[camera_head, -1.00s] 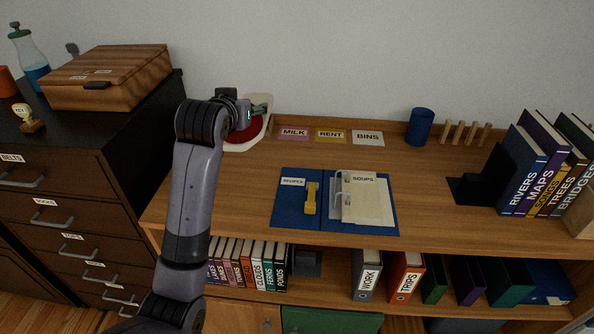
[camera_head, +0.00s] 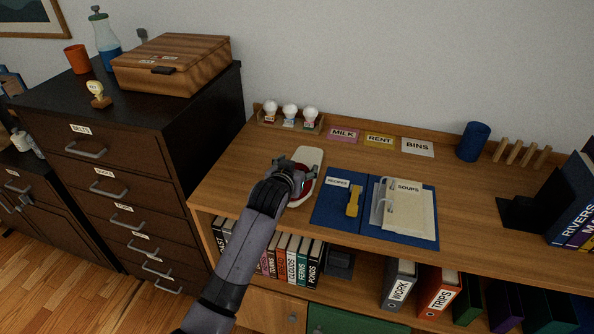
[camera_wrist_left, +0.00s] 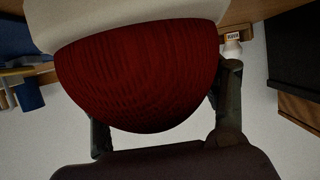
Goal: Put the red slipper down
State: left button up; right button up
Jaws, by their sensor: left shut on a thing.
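The red slipper (camera_head: 303,190) has a red upper and a pale sole (camera_head: 311,157). It is over the left part of the wooden desk, just left of the open blue binder. My left gripper (camera_head: 293,178) is shut on it, and the gripper and wrist hide part of the upper. I cannot tell whether the sole touches the desk. In the left wrist view the red upper (camera_wrist_left: 140,75) fills the middle, with a finger on each side. My right gripper is not in view.
The blue binder (camera_head: 333,211) lies close right of the slipper. A rack (camera_head: 267,122) with three white-topped items stands behind it. MILK (camera_head: 343,135), RENT and BINS cards lie at the back. A dark drawer cabinet (camera_head: 150,140) stands left. Bare desk (camera_head: 238,175) lies left of the slipper.

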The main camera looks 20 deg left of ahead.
pick_arm(q)
jog(key=shift+f, duration=0.65)
jog(key=o, duration=1.2)
jog(key=shift+o, duration=0.2)
jog(key=shift+s, duration=0.1)
